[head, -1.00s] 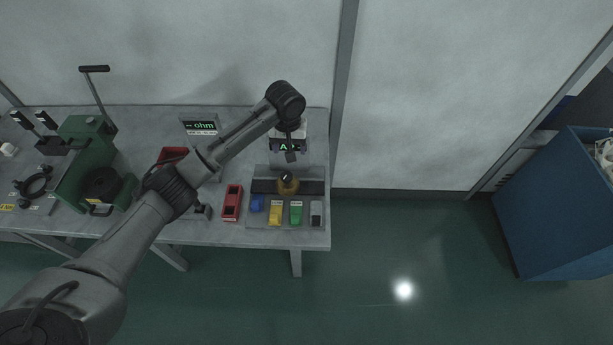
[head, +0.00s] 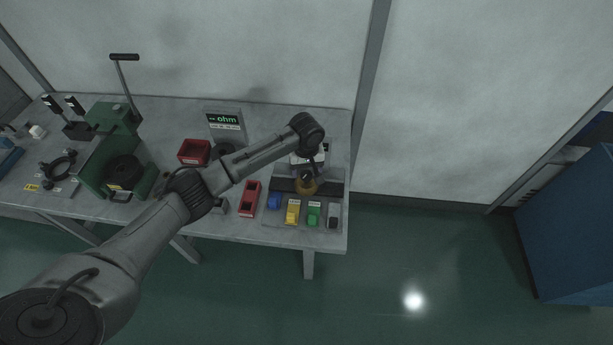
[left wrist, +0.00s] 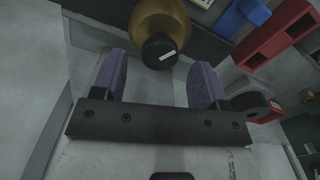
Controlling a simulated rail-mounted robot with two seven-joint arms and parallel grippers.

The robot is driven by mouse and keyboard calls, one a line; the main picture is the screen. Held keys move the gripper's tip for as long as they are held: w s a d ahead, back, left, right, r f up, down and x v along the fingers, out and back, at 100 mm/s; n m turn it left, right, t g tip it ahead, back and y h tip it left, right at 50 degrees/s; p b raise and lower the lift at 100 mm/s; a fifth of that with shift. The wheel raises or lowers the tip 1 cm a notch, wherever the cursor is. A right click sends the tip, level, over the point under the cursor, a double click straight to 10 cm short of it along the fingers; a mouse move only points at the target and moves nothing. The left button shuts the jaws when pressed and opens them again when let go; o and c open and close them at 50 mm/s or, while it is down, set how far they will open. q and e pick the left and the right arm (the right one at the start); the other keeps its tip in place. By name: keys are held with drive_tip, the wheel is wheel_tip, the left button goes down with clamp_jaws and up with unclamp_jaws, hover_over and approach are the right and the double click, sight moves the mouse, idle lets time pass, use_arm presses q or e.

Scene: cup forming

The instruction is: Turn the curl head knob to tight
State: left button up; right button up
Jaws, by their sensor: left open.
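The curl head is a brass-coloured round body (head: 306,188) on a dark strip at the right end of the bench. Its knob (head: 307,176) is black with a white mark on top. In the left wrist view the black knob (left wrist: 157,49) sits in front of the brass body (left wrist: 176,18), its white mark slanting. My left gripper (left wrist: 161,68) is open, with its two purple-grey fingers apart and the knob beyond and between their tips. I cannot tell if they touch it. In the head view my wrist hides most of the gripper. No tight marking is readable.
Blue, yellow, green and grey pieces, such as the yellow one (head: 293,212), stand in front of the curl head. A red bin (head: 250,198) is to their left. A green lever press (head: 118,160) is further left.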

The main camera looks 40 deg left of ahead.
sight(306, 174)
use_arm(q)
drive_tip(key=shift+f, duration=1.7)
drive_tip(key=shift+c, duration=0.4)
